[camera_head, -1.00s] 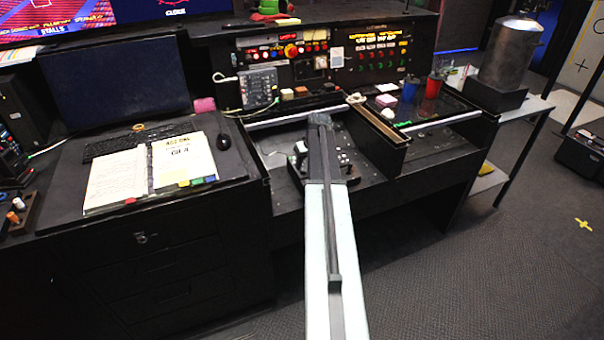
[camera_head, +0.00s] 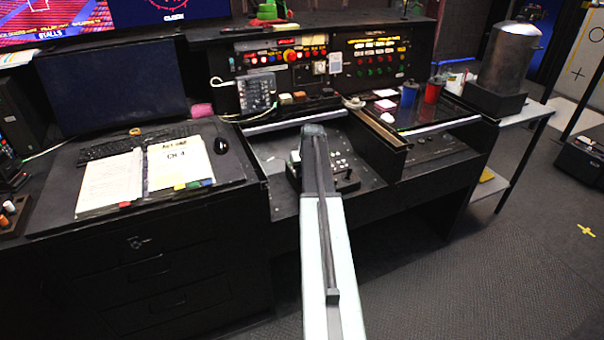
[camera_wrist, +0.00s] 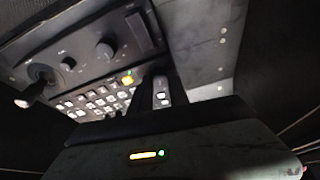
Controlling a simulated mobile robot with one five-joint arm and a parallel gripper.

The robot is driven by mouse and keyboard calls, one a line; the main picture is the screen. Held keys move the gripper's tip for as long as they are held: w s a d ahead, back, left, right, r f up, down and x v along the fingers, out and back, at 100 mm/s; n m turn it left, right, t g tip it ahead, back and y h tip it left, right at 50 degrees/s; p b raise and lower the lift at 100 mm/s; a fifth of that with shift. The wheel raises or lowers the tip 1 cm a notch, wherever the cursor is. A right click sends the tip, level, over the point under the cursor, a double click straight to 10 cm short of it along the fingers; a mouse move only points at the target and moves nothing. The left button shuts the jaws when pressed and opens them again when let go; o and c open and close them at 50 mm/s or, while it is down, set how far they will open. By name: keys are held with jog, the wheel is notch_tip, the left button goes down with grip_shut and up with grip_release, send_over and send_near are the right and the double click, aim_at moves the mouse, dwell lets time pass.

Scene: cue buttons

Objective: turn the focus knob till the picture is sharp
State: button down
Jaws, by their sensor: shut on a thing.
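In the wrist view a dark control panel (camera_wrist: 85,75) carries a large grey knob (camera_wrist: 105,48), two smaller knobs (camera_wrist: 68,63), a joystick (camera_wrist: 40,80) and rows of pale buttons. One button (camera_wrist: 128,78) glows yellow-green. I cannot tell which knob is the focus knob. My gripper (camera_wrist: 160,88) is at the panel's right edge, its two dark fingers shut about a small pale part (camera_wrist: 161,97) that I cannot identify. The large grey knob stands apart, up and left of the fingers. In the head view the panel (camera_head: 345,165) is partly hidden by my arm.
Two lit screens (camera_head: 170,8) stand at the top left, above a dark monitor (camera_head: 110,88). An open binder (camera_head: 150,172) lies left of my arm. An upright console (camera_head: 375,60) is behind; cups (camera_head: 432,92) and a metal urn (camera_head: 512,55) stand right.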

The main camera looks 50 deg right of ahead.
jog(key=shift+m, duration=0.6)
jog(key=c, duration=1.3)
grip_release()
jog(key=shift+o, duration=0.2)
jog(key=p+v, duration=0.7)
jog(key=shift+a+r, duration=0.15)
jog(key=shift+r, duration=0.2)
jog(key=shift+s, duration=0.1)
